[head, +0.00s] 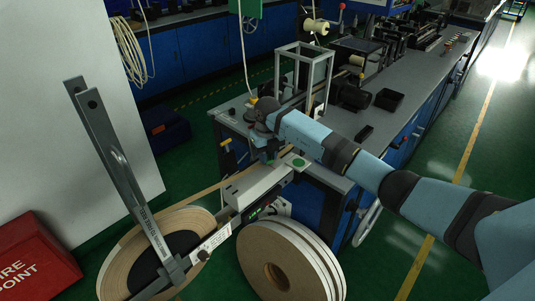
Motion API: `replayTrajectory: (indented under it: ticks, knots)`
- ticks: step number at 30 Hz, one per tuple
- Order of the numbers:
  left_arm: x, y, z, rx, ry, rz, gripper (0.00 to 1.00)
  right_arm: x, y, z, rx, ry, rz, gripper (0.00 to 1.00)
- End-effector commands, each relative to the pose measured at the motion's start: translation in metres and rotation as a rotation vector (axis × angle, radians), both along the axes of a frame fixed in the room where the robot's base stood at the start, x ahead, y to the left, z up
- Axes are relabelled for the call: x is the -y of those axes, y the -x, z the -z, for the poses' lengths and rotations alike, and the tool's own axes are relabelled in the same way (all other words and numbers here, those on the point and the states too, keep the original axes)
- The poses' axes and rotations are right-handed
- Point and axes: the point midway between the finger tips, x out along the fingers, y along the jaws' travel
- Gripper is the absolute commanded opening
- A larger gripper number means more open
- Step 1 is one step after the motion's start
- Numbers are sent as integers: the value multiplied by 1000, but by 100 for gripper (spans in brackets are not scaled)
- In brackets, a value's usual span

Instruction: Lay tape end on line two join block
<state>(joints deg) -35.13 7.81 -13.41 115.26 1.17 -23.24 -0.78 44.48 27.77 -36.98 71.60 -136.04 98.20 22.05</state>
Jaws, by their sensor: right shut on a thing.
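My right arm reaches in from the right, and its gripper (272,158) points down at the far edge of the grey join block (252,187). The gripper is shut on the tan tape (205,192), close to or over the block; I cannot tell whether the tape end touches it. The tape runs up to the gripper from the large reel (120,262) at lower left. The fingertips and the tape end are mostly hidden by the wrist. My left gripper is not in view.
Another reel of tape (272,275) stands below the block. A grey upright arm (118,160) rises over the left reel. The blue machine bench (345,165) lies behind, with a metal frame (303,80) on it. A red fire-point box (35,262) stands at lower left. Green floor is clear at right.

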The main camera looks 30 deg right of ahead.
Motion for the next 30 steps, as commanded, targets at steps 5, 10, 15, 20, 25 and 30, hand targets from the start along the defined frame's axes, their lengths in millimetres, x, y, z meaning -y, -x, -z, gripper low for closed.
replayTrajectory:
  ticks: [5,10,15,20,25,30]
  knots:
    - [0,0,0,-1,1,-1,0,0,0,0,0,0,0,4]
    - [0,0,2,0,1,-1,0,0,0,1,0,0,0,4]
    - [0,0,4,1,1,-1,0,0,0,4,0,1,0,4]
    - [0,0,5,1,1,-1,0,1,0,8,1,1,0,4]
    - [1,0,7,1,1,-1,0,1,0,10,1,1,0,4]
    - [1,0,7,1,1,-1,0,0,0,10,1,0,0,4]
